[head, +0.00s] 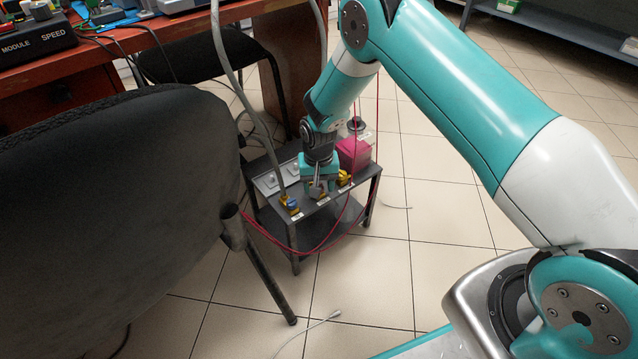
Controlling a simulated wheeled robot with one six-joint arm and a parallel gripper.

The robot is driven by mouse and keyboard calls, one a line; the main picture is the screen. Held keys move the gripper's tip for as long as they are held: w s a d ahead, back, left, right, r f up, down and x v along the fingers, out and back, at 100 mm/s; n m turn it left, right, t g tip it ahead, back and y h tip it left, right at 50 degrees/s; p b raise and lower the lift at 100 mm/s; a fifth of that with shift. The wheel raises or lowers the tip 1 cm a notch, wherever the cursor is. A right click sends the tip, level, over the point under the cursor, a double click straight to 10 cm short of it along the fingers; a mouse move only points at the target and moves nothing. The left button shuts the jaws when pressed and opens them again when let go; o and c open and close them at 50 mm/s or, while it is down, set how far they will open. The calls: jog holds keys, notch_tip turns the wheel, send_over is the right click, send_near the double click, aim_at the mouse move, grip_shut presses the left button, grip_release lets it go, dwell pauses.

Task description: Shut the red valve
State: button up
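A small dark metal cart (292,237) stands on the tiled floor. Several brass valve fittings sit along its front top edge. The left fitting (290,204) has a blue part on it. The right fitting (344,179) looks yellow. A middle fitting (321,196) is directly at my gripper (317,188), which points down over the cart's front edge and partly covers it. I cannot make out a red handle; it may be hidden by the gripper. The fingers are too small to tell whether they are open, shut or touching the fitting.
A pink container (353,154) stands on the cart, right of my gripper. Thin red hoses (330,232) hang from the cart, and a grey hose (226,62) comes down on its left. A black chair (120,200) fills the left foreground. Floor to the right is mostly open.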

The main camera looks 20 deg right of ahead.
notch_tip(320, 180, up, 17)
jog(key=p, duration=0.6)
jog(key=shift+r, duration=0.2)
jog(key=shift+f, duration=0.1)
notch_tip(320, 180, down, 17)
jog(key=n+b, duration=0.6)
jog(key=b, duration=0.9)
jog(key=shift+f, duration=0.15)
